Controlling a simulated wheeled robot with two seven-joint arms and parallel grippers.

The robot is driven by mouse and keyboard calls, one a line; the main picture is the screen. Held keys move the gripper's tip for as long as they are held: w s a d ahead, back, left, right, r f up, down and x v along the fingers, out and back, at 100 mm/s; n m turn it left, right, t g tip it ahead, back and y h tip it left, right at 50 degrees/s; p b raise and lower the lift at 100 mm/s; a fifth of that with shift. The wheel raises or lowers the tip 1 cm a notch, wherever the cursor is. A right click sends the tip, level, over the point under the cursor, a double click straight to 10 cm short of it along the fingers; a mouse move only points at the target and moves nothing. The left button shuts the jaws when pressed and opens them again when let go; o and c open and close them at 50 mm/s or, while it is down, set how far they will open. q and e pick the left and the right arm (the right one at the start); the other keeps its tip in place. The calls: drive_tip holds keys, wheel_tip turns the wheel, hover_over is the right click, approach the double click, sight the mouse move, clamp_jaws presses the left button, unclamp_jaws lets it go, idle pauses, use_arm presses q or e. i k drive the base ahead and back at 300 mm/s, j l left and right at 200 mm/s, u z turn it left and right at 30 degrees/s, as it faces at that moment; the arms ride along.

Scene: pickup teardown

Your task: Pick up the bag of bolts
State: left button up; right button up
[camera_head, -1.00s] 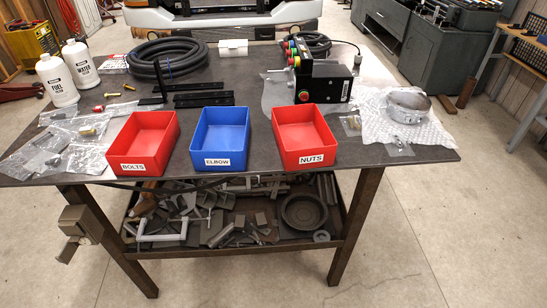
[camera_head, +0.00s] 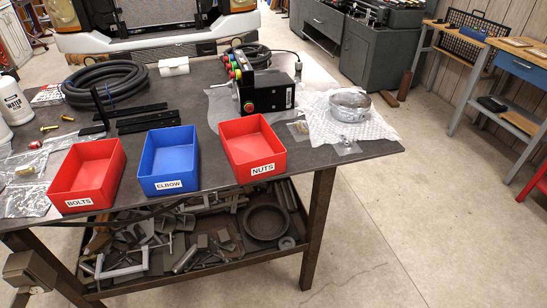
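Several clear plastic bags with small parts lie on the table. One bag (camera_head: 24,166) and a bag below it (camera_head: 24,200) are at the left edge, left of the red bin labelled BOLTS (camera_head: 88,176). Two smaller bags lie to the right of the red bin labelled NUTS (camera_head: 252,149): one with brownish parts (camera_head: 299,128) and one with greyish parts (camera_head: 346,148). The parts are too small to tell which bag holds bolts. The visible bins look empty.
A blue ELBOW bin (camera_head: 168,161) stands between the red bins. Behind are a black hose coil (camera_head: 105,82), black brackets (camera_head: 148,122), a control box (camera_head: 268,92) and a metal ring (camera_head: 349,105) on bubble wrap. A lower shelf (camera_head: 215,262) holds metal scrap.

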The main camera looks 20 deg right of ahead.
sight(301, 131)
drive_tip(key=l+z, duration=0.15)
drive_tip(key=l, duration=0.65)
drive_tip(key=i+l+z, duration=0.15)
drive_tip(key=l, duration=0.65)
drive_tip(key=l+z, duration=0.15)
drive_tip(key=l, duration=0.65)
